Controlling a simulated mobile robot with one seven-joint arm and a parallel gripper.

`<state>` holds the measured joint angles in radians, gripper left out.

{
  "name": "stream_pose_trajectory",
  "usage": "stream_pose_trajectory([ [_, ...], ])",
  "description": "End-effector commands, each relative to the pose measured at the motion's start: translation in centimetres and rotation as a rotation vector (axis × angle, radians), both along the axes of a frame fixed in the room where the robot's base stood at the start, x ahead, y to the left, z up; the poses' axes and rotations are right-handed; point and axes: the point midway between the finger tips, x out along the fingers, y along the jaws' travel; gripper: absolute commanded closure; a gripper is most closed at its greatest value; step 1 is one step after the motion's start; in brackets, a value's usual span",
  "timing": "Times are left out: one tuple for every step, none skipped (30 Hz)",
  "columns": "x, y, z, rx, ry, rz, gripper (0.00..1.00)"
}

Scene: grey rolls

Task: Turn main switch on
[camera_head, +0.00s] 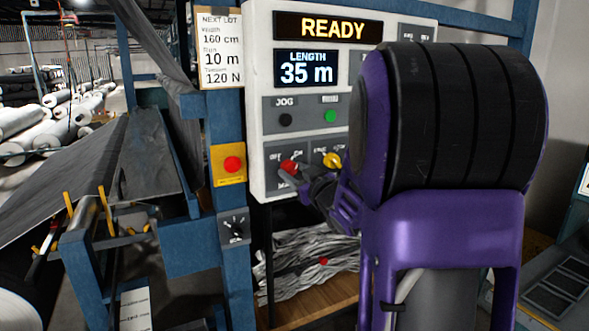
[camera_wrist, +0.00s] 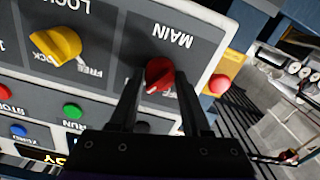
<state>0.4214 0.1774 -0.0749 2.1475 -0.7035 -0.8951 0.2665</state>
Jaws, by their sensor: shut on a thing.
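The main switch is a red rotary knob (camera_head: 289,166) at the lower left of the white control panel (camera_head: 257,110), with OFF and ON labels above it. In the wrist view, which is upside down, the red knob (camera_wrist: 159,72) sits below the word MAIN, and a small white mark shows at its lower edge. My gripper (camera_wrist: 160,80) has its two dark fingers on either side of the knob, shut on it. In the head view my gripper (camera_head: 295,175) reaches the knob from the lower right. Which label the knob points at is hard to tell.
A yellow LOCK/FREE knob (camera_wrist: 55,46) sits beside the main switch. The panel display (camera_head: 332,27) reads READY, and the length display (camera_head: 306,69) reads 35 m. A red button on a yellow box (camera_head: 233,164) stands left of the panel. My purple arm hides the panel's right side.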

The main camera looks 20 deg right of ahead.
Motion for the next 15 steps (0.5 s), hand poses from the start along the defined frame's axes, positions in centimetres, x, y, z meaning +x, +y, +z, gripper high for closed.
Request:
stream_pose_trajectory([
  [0.06,0.03,0.3,0.033,-0.002,0.001,1.0],
  [0.06,0.04,0.29,0.053,-0.001,0.001,1.0],
  [0.06,0.05,0.28,0.08,0.0,0.002,1.0],
  [0.06,0.05,0.27,0.098,0.001,0.002,1.0],
  [0.06,0.05,0.26,0.115,0.001,0.002,1.0],
  [0.06,0.05,0.26,0.137,0.002,0.002,1.0],
  [0.06,0.06,0.25,0.151,0.002,0.002,1.0],
  [0.06,0.06,0.25,0.164,0.002,0.002,1.0],
  [0.06,0.06,0.24,0.181,0.002,0.002,1.0],
  [0.06,0.06,0.24,0.191,0.003,0.002,1.0],
  [0.06,0.06,0.24,0.202,0.003,0.002,1.0],
  [0.06,0.06,0.24,0.213,0.004,0.002,1.0],
  [0.06,0.06,0.24,0.22,0.003,0.002,1.0],
  [0.06,0.06,0.23,0.227,0.003,0.002,1.0],
  [0.06,0.06,0.23,0.235,0.003,0.002,1.0],
])
